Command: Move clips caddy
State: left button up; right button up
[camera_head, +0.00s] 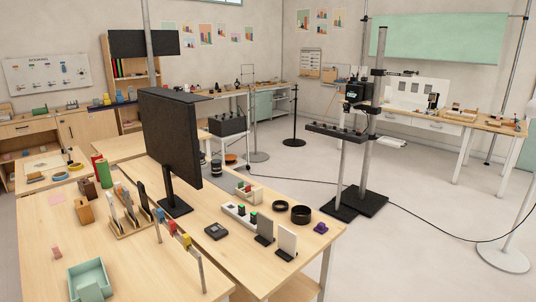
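Neither of my grippers shows in the head view. Which object is the clips caddy is not certain from this view. A small pale open box (249,191) with a few red and green bits in it stands on the wooden table right of the black monitor, and looks most like a caddy. A teal open tray (90,272) with a divided front sits at the near left table edge. Several coloured clips (180,236) sit along a rail at the front of the near table.
The black monitor (170,135) stands tall mid-table. Near the pale box are a white power strip (236,214), black rings (301,214) and two small upright panels (287,241). A wooden rack (131,223) stands left. A stand with black base (359,201) and open floor lie right.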

aim_at(87, 278)
jog(key=u, duration=1.45)
jog(key=z, duration=0.4)
jog(key=i+j+z, duration=0.2)
jog(key=j, duration=0.25)
jog(key=i+j+z, duration=0.25)
jog(key=j, duration=0.25)
jog(key=j+z, duration=0.2)
jog(key=j, duration=0.3)
jog(key=j+z, duration=0.25)
jog(key=j, duration=0.3)
jog(key=i, duration=0.05)
